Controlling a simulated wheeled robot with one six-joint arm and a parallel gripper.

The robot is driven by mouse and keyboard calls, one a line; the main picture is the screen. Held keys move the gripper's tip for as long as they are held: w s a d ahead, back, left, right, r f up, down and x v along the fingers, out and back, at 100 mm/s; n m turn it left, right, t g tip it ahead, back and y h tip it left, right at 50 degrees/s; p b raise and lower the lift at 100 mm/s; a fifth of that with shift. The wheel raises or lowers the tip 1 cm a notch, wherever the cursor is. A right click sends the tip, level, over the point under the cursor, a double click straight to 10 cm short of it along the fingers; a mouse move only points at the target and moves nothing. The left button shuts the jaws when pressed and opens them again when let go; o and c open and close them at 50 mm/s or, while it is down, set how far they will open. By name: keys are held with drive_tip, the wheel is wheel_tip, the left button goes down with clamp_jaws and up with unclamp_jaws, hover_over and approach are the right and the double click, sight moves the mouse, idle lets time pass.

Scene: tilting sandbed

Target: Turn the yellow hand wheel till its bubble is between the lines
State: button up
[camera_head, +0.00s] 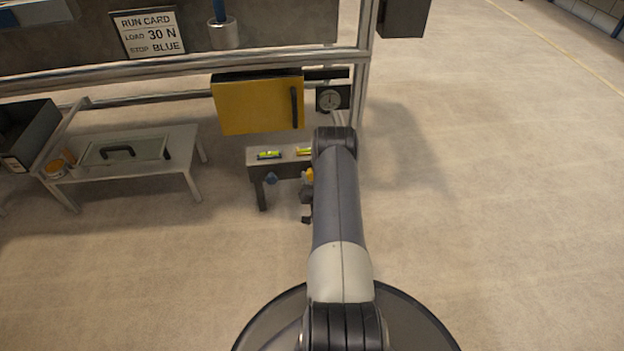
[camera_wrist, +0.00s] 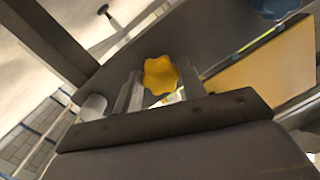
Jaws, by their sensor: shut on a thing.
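The yellow hand wheel (camera_wrist: 160,74) is a lobed knob between my two fingers in the wrist view. My gripper (camera_wrist: 158,90) is shut on it. In the head view the wheel (camera_head: 309,175) shows as a small yellow patch at the front of a small grey bench (camera_head: 257,170), beside my gripper (camera_head: 307,195). A yellow level vial (camera_head: 303,151) sits on the bench top above it, partly hidden by my arm. Its bubble and lines are too small to read. A blue-based vial (camera_head: 268,155) sits to its left, above the blue hand wheel (camera_head: 271,178).
A yellow panel with a dark handle (camera_head: 255,104) hangs behind the bench, next to a round gauge (camera_head: 330,99). A low table with a glass lid (camera_head: 125,152) stands to the left. Metal rails (camera_head: 200,71) cross above. The floor to the right is clear.

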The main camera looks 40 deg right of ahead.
drive_tip(key=shift+n+g, duration=0.3)
drive_tip(key=shift+n, duration=1.7)
drive_tip(key=o, duration=1)
drive_tip(key=shift+c, duration=0.2)
drive_tip(key=p+v, duration=0.4)
drive_tip(key=v, duration=0.7)
drive_tip(key=shift+w+a, duration=0.1)
drive_tip(key=shift+w, duration=0.1)
